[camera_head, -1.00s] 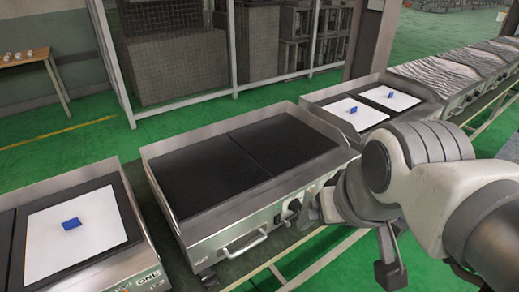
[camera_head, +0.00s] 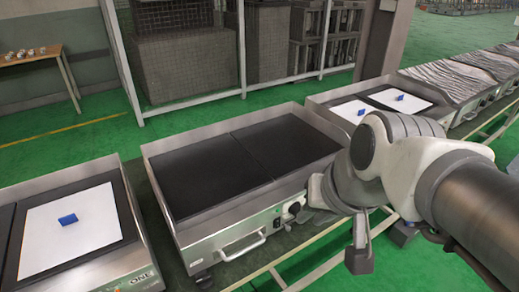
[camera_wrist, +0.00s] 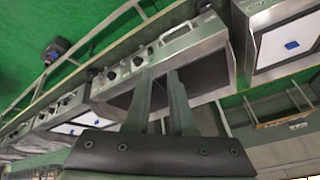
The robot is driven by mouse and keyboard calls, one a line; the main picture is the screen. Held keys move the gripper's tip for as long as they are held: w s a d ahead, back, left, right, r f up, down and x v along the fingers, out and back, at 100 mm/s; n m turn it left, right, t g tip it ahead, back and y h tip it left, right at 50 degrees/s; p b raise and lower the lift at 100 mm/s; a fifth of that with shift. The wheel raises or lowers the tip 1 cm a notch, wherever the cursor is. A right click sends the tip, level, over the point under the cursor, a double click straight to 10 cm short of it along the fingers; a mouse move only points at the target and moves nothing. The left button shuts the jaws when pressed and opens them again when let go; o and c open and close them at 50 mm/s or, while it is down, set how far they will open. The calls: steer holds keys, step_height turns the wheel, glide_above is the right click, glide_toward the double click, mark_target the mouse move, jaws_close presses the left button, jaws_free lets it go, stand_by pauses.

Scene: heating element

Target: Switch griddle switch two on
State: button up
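The griddle (camera_head: 232,160) with two dark plates stands in the middle of the head view. Its steel front panel carries a dark knob (camera_head: 294,208) near the right end; this panel also shows in the wrist view with two dark knobs, one nearer the fingertips (camera_wrist: 138,60) and one farther left (camera_wrist: 111,74). I cannot read which is switch two or its setting. My gripper (camera_wrist: 159,74) is open and empty, with a gap between its fingers. It is in front of the panel's right end, near the knobs; contact cannot be told. The head view mostly hides the fingers.
A handle (camera_head: 242,246) sticks out of the griddle's front. Another griddle with a white sheet and blue block (camera_head: 68,219) stands at left, and one with two white sheets (camera_head: 384,101) at right. Green floor is open in front. A rack stands behind.

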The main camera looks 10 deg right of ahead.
steer(key=w+f+m+b, duration=0.1)
steer(key=f+m, duration=0.1)
steer(key=w+a+f+m+y+b, duration=0.1)
steer(key=w+f, duration=0.1)
steer(key=w+a+f+m+y+b, duration=0.1)
steer(key=w+f+m, duration=0.1)
steer(key=f, duration=0.1)
steer(key=shift+w+a+m+b, duration=0.1)
steer(key=shift+w+m+b, duration=0.15)
steer(key=shift+m+b, duration=0.1)
jaws_close()
steer(key=w+d+f+m+b, duration=0.3)
steer(key=w+f+m+b, duration=0.1)
steer(key=f+m, duration=0.3)
steer(key=w+d+f+m+t+b, duration=0.1)
steer(key=w+d+f+m+b, duration=0.2)
steer(key=w+f+m, duration=0.3)
steer(key=w+d+f+m+b, duration=0.3)
steer(key=f+m, duration=0.7)
steer(key=f, duration=0.4)
steer(key=shift+w+d+f+t+b, duration=0.3)
steer(key=shift+w+b, duration=0.6)
steer(key=shift+w, duration=0.3)
